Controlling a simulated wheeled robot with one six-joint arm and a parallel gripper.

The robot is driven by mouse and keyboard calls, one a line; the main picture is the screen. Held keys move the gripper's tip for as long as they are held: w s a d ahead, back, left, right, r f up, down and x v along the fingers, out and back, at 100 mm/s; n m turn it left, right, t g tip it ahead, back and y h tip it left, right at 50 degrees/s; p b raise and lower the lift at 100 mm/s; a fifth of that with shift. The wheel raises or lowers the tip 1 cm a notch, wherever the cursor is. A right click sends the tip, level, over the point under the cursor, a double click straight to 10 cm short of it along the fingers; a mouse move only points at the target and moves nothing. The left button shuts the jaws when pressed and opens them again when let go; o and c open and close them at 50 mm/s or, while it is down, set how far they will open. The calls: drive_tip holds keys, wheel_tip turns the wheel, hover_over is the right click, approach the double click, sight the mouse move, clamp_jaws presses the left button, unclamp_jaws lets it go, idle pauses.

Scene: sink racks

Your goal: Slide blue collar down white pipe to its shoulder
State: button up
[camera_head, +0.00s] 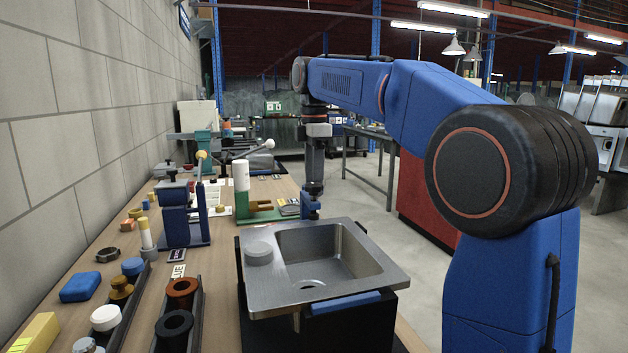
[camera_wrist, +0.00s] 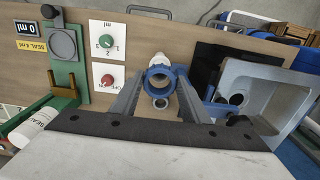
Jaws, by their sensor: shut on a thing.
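My gripper (camera_head: 313,188) points down behind the far edge of the sink; its fingers also show in the wrist view (camera_wrist: 160,92). It is shut on the blue collar (camera_wrist: 150,78), a ring held between the two fingers. The white pipe (camera_wrist: 158,59) shows just beyond the collar in the wrist view. A smaller pale ring shows through or below the collar. I cannot tell whether the collar is around the pipe or only lined up with it. In the head view a blue part (camera_head: 310,209) shows under my gripper, and the pipe is not clear there.
Racks (camera_head: 192,325) with rings and fittings fill the near left bench.

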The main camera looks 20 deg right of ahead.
drive_tip(key=shift+f, duration=3.5)
idle(1.5)
drive_tip(key=o, duration=1.1)
drive_tip(key=shift+r, duration=0.1)
wheel_tip(320, 180, up, 17)
drive_tip(key=shift+r, duration=0.1)
idle(0.3)
